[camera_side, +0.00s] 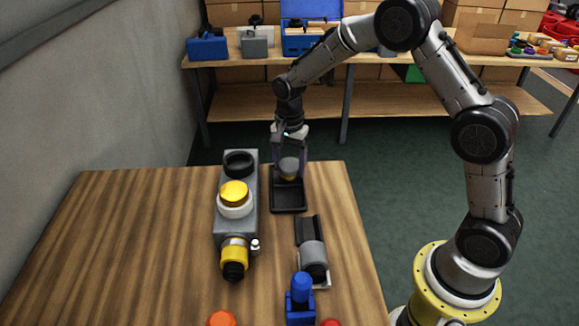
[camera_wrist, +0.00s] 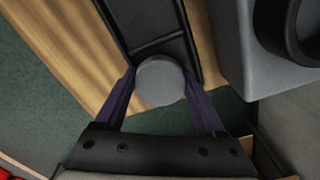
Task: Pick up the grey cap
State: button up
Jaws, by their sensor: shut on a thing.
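The grey cap (camera_side: 289,166) is between the fingers of my gripper (camera_side: 290,158), at the far end of the black tray (camera_side: 289,207). My gripper points down and is shut on the cap. In the wrist view the cap (camera_wrist: 160,80) shows its round, flat grey top, with a dark purple finger of my gripper (camera_wrist: 160,88) on each side. A yellowish part shows just under the cap in the side view. The cap overlaps the tray (camera_wrist: 152,32) in the wrist view. I cannot tell whether it touches the tray floor.
A grey block (camera_side: 227,217) with a black ring (camera_side: 239,163), a yellow-topped white ring and a yellow fitting (camera_side: 235,258) stands left of the tray. A grey cylinder in a holder (camera_side: 312,255) and a blue part (camera_side: 300,300) are nearer. The table's left side is clear.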

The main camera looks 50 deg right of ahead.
jog(key=shift+r, duration=0.4)
notch_tip(320, 180, up, 2)
jog(key=shift+r, duration=0.25)
jog(key=s+r, duration=0.9)
jog(key=s, duration=0.5)
notch_tip(320, 180, up, 8)
jog(key=n, duration=0.3)
send_over(290, 164)
jog(key=s+a, duration=0.2)
jog(key=a, duration=0.2)
jog(key=w+a+n, duration=0.1)
jog(key=w+a, duration=0.3)
jog(key=w, duration=0.2)
jog(key=shift+n, duration=0.4)
jog(key=shift+w+a+f, duration=0.35)
jog(key=shift+a+f, duration=0.25)
jog(key=shift+f, duration=0.95)
jog(key=shift+w+a+f, duration=0.4)
jog(key=shift+a+f, duration=0.15)
jog(key=shift+f, duration=1)
jog(key=shift+w+a+f, duration=0.35)
jog(key=shift+a+f, duration=0.25)
jog(key=shift+f, duration=0.95)
